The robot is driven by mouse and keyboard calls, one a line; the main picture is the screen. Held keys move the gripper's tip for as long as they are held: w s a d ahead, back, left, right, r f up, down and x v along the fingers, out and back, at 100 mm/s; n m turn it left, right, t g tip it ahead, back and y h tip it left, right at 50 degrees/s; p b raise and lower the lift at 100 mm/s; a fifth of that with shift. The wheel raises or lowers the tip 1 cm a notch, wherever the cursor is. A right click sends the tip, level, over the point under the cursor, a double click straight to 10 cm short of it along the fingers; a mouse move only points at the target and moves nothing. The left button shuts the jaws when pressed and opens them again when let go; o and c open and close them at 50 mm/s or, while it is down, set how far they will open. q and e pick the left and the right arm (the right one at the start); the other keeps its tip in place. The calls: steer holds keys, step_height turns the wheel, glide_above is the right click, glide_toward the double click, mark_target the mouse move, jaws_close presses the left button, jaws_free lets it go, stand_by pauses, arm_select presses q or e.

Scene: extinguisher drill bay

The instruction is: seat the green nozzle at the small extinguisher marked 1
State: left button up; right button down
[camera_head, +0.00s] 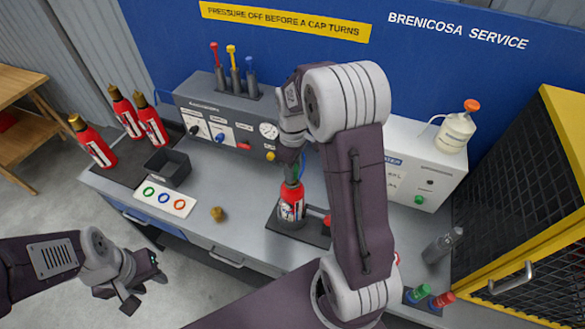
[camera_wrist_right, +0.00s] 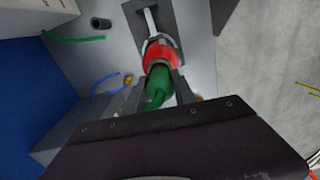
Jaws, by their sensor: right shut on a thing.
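The green nozzle (camera_wrist_right: 158,86) is between the fingers of my right gripper (camera_wrist_right: 157,97) in the right wrist view. My right gripper (camera_head: 291,172) is shut on it, directly above a small red extinguisher (camera_head: 291,202) that stands upright in a dark holder on the bench. In the wrist view the nozzle lines up with the top of the red extinguisher (camera_wrist_right: 161,55) and appears to meet it; I cannot tell how deep it sits. No number 1 is readable on the extinguisher. My left gripper (camera_head: 146,288) is open and empty, off the bench front at lower left.
Several red extinguishers (camera_head: 125,115) stand at the bench's left end, near a dark bin (camera_head: 174,174) and a card with coloured rings (camera_head: 165,198). A brass piece (camera_head: 217,214) lies on the bench. Green (camera_head: 420,291) and red (camera_head: 443,299) pieces stand front right, beside a yellow-framed cage (camera_head: 555,130).

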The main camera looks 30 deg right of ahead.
steer(key=shift+f, duration=0.15)
steer(key=c, duration=0.9)
jaws_free()
steer(key=shift+c, duration=0.2)
step_height(320, 180, up, 9)
steer(key=shift+r+b, duration=0.1)
steer(key=shift+b, duration=0.6)
